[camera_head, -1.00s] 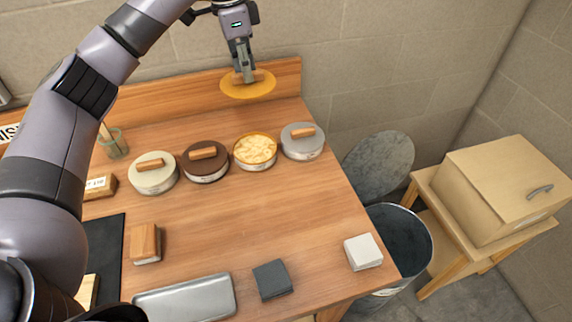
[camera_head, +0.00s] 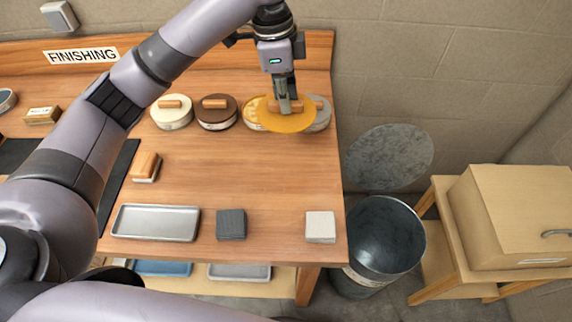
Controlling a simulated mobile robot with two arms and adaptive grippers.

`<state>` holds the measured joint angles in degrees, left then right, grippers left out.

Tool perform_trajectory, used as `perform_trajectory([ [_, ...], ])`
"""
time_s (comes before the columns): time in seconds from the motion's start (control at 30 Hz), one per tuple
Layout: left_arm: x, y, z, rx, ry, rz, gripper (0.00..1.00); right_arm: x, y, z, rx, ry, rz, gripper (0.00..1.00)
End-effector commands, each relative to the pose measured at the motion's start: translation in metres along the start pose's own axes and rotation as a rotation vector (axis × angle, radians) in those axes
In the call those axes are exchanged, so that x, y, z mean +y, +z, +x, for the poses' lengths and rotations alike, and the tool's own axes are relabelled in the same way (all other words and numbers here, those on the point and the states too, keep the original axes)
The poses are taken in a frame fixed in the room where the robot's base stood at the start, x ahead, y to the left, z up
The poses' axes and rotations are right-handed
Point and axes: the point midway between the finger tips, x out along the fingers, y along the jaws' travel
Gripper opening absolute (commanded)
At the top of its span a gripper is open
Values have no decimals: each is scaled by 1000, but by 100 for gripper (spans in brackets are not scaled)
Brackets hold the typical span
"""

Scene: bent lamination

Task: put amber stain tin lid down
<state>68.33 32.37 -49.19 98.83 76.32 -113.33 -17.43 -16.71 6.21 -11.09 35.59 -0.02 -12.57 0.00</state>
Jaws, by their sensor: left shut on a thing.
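The amber stain tin lid (camera_head: 287,123) is an orange-yellow disc with a wooden bar handle. My left gripper (camera_head: 285,106) is shut on that handle and holds the lid in front of the tins at the back right of the bench. The lid hides most of the open amber tin (camera_head: 250,108), whose pale yellow contents show at its left edge. It also covers part of the grey-lidded tin (camera_head: 322,115). I cannot tell how high above the bench the lid is. My right gripper is not in view.
A cream-lidded tin (camera_head: 171,117) and a brown-lidded tin (camera_head: 215,118) stand to the left. A metal tray (camera_head: 157,222), dark block (camera_head: 231,224) and white block (camera_head: 320,226) lie at the front of the bench (camera_head: 270,180). A metal bin (camera_head: 385,245) stands right. The bench middle is clear.

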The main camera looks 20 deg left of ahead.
Motion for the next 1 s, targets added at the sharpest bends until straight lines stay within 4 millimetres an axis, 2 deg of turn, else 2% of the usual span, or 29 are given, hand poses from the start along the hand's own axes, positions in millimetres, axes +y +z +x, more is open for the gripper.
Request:
perform_trajectory([
  [0.2, 2, 8, 53, -5, 6, -2, 0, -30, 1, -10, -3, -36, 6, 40],
  [0.33, 2, 12, 87, -4, 7, -2, 0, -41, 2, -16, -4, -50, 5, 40],
  [0.5, 2, 17, 127, -4, 5, -1, 0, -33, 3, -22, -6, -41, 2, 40],
  [0.73, 1, 20, 150, -3, 2, 0, 0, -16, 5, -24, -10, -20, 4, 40],
  [1.0, 1, 24, 187, -3, 2, -1, 0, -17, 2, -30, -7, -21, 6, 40],
])
